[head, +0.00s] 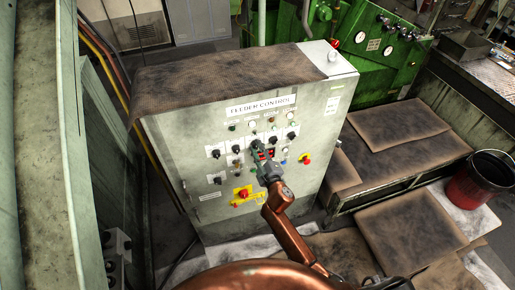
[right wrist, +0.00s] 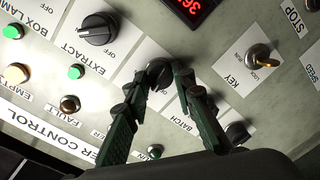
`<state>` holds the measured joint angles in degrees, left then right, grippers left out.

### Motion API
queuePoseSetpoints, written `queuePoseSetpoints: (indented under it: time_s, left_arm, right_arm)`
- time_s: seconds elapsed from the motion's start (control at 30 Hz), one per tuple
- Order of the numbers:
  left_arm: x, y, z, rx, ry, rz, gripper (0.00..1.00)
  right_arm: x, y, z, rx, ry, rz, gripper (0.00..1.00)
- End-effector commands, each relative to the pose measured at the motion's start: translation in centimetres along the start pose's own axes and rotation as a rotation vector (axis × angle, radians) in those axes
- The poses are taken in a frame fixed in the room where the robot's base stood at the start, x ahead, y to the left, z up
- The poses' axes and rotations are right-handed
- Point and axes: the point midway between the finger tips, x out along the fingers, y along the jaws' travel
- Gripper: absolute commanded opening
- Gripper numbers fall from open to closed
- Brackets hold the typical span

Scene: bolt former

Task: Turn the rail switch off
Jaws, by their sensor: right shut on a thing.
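The grey feeder control cabinet (head: 225,185) stands in the middle of the head view, with several black rotary knobs on its sloped front. My right gripper (head: 257,147) reaches up to the upper middle of this panel. In the right wrist view my right gripper (right wrist: 162,82) has its two green fingers closed around a small dark knob (right wrist: 160,70). The fingers cover much of this knob and its label, so I cannot read its name or setting. An "OFF" mark shows beside it. My left gripper is not in view.
The black extract knob (right wrist: 98,29) sits close to the held knob, and the key switch (right wrist: 262,55) lies to the right. A red display (right wrist: 188,10) is above. A red emergency button on a yellow plate (head: 243,194) sits lower on the cabinet. A red bucket (head: 478,182) stands far right.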

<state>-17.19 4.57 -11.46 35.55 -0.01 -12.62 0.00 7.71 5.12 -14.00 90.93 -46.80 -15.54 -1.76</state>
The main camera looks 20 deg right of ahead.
Motion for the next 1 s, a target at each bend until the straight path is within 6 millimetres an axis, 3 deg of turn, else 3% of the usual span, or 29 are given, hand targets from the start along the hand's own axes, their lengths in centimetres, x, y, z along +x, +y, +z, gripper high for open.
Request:
queuePoseSetpoints:
  time_s: [0.5, 1.0]
  left_arm:
    - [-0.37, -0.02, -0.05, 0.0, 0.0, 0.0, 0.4]
    - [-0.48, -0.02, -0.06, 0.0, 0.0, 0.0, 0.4]
  right_arm:
    - [0.01, -0.12, -0.08, -0.442, -0.027, 0.0, 0.0]
    - [0.03, -0.2, -0.1, -0.619, -0.037, 0.0, 0.0]
